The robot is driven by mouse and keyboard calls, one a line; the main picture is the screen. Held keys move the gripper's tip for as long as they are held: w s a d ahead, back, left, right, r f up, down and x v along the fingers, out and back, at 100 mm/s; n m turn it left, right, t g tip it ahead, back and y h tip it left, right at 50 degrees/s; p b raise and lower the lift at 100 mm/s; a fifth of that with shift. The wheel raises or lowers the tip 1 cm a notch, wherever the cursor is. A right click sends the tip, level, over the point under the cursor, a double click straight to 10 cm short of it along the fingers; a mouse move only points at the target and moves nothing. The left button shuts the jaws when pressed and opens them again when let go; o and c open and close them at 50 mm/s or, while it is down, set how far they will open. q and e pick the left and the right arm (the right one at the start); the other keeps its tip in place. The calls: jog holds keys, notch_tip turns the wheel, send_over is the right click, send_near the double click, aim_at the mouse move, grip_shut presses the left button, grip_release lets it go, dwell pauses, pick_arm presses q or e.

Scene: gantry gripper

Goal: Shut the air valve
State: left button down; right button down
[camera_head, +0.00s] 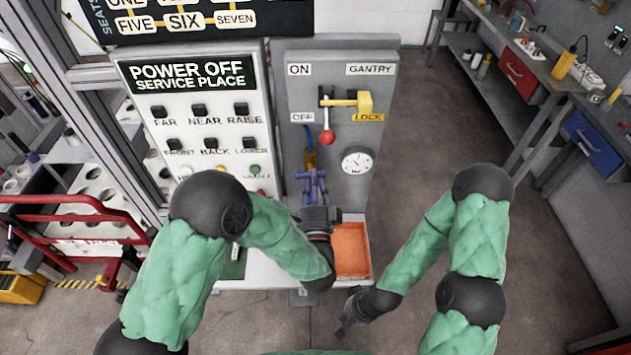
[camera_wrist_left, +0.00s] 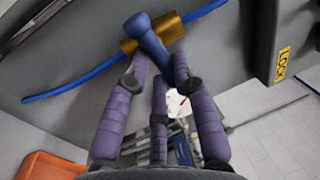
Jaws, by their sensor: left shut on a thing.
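The air valve is a brass body (camera_head: 310,158) with a blue hose through it, low on the grey gantry panel. The left wrist view shows the brass body (camera_wrist_left: 172,27) close up, with a blue lever (camera_wrist_left: 150,42) lying across it and the blue hose (camera_wrist_left: 75,83) running out both sides. My left gripper (camera_head: 313,178) reaches up to the valve from below. Its purple fingers (camera_wrist_left: 160,75) are shut on the end of the blue lever, partly hiding it. My right gripper (camera_head: 350,312) hangs low, well away from the panel, its fingers too small and dark to read.
An orange tray (camera_head: 351,250) sits below, just right of my left wrist. A button panel (camera_head: 205,120) stands left. Floor on the right is clear.

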pick_arm(q)
jog(key=shift+f+m, duration=0.3)
jog(key=shift+m, duration=0.1)
jog(key=c, duration=1.1)
grip_release()
jog(key=shift+o, duration=0.2)
jog(key=shift+a+r, duration=0.1)
jog(key=shift+r, duration=0.05)
jog(key=shift+s, duration=0.1)
jog(key=s+f, duration=0.2)
jog(key=s, duration=0.9)
jog(key=shift+s+f, duration=0.15)
jog(key=shift+s, duration=0.2)
